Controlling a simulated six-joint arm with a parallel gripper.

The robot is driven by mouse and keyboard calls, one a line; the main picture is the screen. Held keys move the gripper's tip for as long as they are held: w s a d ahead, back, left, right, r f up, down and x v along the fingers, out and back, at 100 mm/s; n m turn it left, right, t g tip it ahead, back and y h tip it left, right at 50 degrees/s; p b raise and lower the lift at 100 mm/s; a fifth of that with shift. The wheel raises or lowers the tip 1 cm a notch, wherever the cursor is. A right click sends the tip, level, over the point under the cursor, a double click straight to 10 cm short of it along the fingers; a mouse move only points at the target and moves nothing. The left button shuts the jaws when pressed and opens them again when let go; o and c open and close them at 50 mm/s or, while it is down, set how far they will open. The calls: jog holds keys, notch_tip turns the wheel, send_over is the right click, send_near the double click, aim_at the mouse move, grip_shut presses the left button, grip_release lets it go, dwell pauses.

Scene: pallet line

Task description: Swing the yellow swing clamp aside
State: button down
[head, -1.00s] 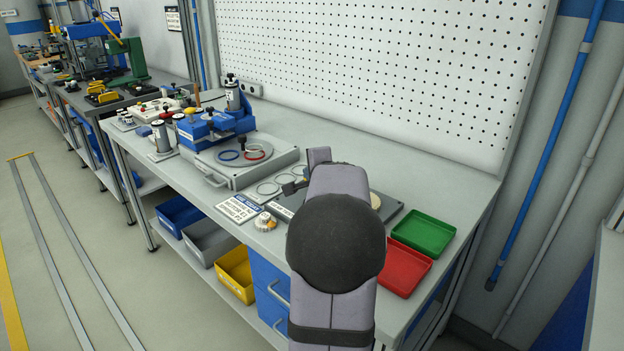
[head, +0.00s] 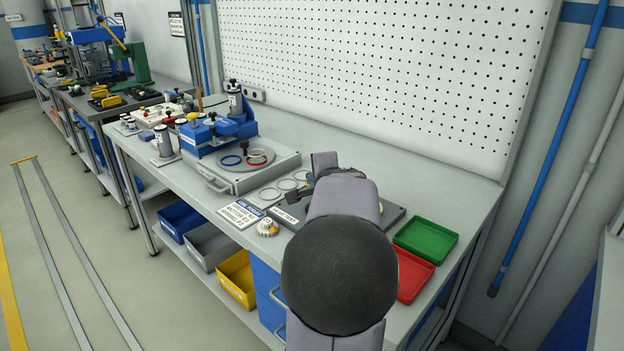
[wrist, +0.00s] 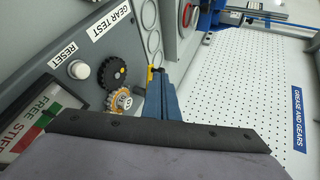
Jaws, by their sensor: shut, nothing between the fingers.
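In the wrist view a small yellow piece (wrist: 150,74), which looks like part of the yellow swing clamp, shows at the left edge of the blue fingers of my gripper (wrist: 161,75). Most of it is hidden, so I cannot tell its full shape or whether the fingers touch it. My gripper is shut and empty, pointing over the grey gear test panel (wrist: 55,45). A black gear (wrist: 113,70) and an orange-and-white gear (wrist: 120,102) are left of the fingers. In the head view my arm hides the clamp and most of the gripper.
A white reset button (wrist: 78,68) and a free/stiff display (wrist: 38,115) are on the panel. In the head view a blue fixture (head: 215,135) stands further left, and green (head: 426,239) and red (head: 412,275) trays lie right of my arm. A pegboard (head: 370,70) closes the back.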

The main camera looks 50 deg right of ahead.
jog(key=v, duration=0.5)
jog(key=shift+s+a+r+p, duration=0.1)
jog(key=shift+a+p, duration=0.3)
